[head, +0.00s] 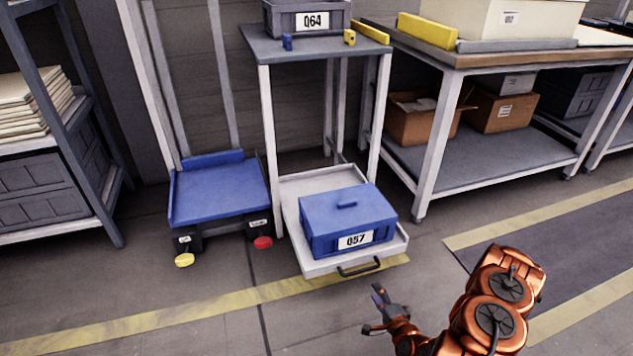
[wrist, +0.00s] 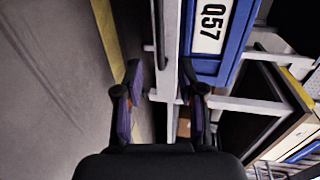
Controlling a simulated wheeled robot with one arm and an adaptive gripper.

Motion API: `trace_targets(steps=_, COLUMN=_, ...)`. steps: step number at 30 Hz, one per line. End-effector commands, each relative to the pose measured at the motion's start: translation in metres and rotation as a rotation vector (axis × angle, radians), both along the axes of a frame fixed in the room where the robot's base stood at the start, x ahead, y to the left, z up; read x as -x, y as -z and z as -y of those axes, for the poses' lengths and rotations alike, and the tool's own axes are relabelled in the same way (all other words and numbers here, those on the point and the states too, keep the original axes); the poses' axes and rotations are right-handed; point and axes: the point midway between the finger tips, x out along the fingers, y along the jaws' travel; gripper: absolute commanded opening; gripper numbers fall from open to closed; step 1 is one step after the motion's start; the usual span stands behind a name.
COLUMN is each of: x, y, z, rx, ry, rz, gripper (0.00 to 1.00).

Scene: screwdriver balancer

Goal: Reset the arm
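My arm is copper-orange and comes in at the lower right of the head view. My gripper (head: 381,308) is at its end, above the floor in front of the pulled-out tray (head: 318,265). In the wrist view my gripper (wrist: 162,100) has its two fingers apart with nothing held between them. The tray's front edge with its dark handle (head: 360,268) lies beyond the fingers and looks apart from them. A blue box (head: 335,215) labelled Q57 sits on the tray, and its label (wrist: 211,25) shows in the wrist view.
A blue cart (head: 218,190) stands left of the tray's frame, with a yellow disc (head: 184,260) and a red disc (head: 263,243) low at its front. A workbench (head: 500,170) stands at the right, shelves (head: 50,150) at the left. Floor in front is clear.

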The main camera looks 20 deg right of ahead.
Motion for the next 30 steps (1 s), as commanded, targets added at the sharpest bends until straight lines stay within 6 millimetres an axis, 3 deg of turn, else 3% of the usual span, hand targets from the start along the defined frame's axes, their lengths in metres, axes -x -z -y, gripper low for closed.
trace_targets(steps=5, x=-0.004, y=-0.007, z=0.0, rx=0.025, ry=-0.02, rz=-0.019, gripper=0.39)
trace_targets(steps=11, x=-0.019, y=-0.038, z=-0.001, rx=0.156, ry=-0.124, rz=-0.115, gripper=0.39)
trace_targets(steps=23, x=-0.042, y=-0.114, z=0.005, rx=0.468, ry=-0.338, rz=-0.359, gripper=0.39)
trace_targets(steps=30, x=-0.045, y=-0.172, z=0.009, rx=0.631, ry=-0.441, rz=-0.5, gripper=0.39)
